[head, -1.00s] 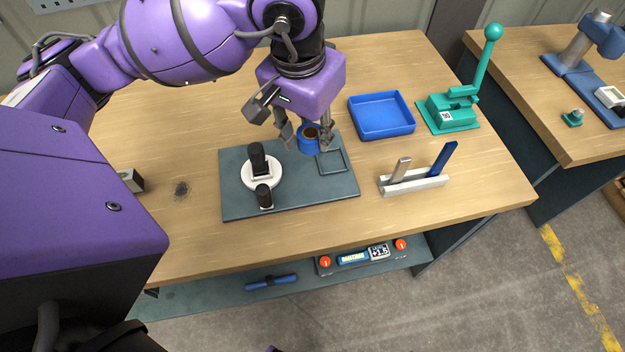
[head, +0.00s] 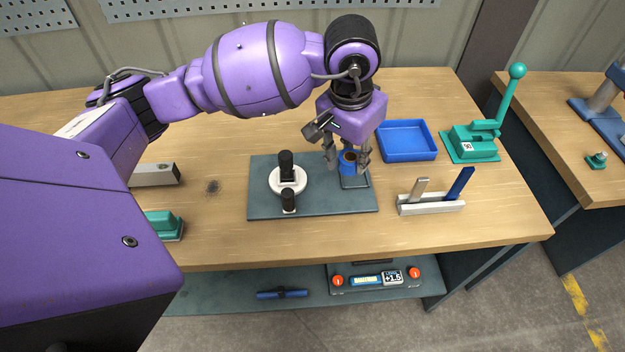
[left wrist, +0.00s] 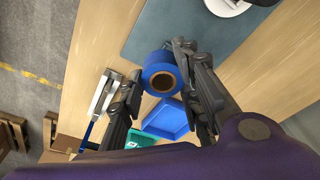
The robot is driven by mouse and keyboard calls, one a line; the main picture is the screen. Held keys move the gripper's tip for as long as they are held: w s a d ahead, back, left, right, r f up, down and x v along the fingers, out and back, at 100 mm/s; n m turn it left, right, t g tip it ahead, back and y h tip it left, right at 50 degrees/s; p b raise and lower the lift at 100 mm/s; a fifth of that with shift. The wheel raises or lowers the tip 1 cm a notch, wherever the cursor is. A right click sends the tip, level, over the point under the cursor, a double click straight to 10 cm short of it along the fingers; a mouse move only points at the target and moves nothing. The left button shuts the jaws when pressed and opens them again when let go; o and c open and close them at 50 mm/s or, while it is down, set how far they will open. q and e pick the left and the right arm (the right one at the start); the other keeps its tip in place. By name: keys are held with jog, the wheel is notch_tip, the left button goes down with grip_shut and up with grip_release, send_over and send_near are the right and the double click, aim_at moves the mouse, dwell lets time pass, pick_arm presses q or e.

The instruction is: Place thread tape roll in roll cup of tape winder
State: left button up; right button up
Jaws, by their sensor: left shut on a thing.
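The thread tape roll (head: 347,169) is a blue ring with a brown core. My left gripper (head: 347,162) is shut on it, one finger on each side. The roll is over the right part of a grey-blue base plate (head: 322,202), near a thin square outline (head: 356,183); its exact height is unclear. In the left wrist view the roll (left wrist: 150,75) sits between the fingertips (left wrist: 158,68). On the plate's left part, a white disc (head: 274,182) carries a black post, with a shorter black knob in front. I cannot tell which part is the roll cup. My right gripper is not in view.
A blue tray (head: 407,141) is behind and right of the plate. A light holder (head: 432,206) with upright pieces stands at the right front. A green lever press (head: 474,143) stands farther right. Bare wood lies left of the plate.

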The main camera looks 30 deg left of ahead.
pick_arm(q)
send_over(355, 179)
notch_tip(355, 179, down, 6)
jog(key=shift+a+r, duration=0.1)
notch_tip(355, 179, down, 3)
jog(key=shift+f, duration=0.1)
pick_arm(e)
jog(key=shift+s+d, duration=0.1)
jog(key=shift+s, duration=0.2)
pick_arm(q)
jog(key=shift+s+f+b, duration=0.25)
jog(key=shift+f+b, duration=0.05)
jog(key=shift+f, duration=0.35)
jog(key=o, duration=0.8)
jog(key=shift+f, duration=0.15)
jog(key=shift+o, duration=1)
jog(key=shift+f, duration=0.15)
jog(key=shift+w, duration=0.1)
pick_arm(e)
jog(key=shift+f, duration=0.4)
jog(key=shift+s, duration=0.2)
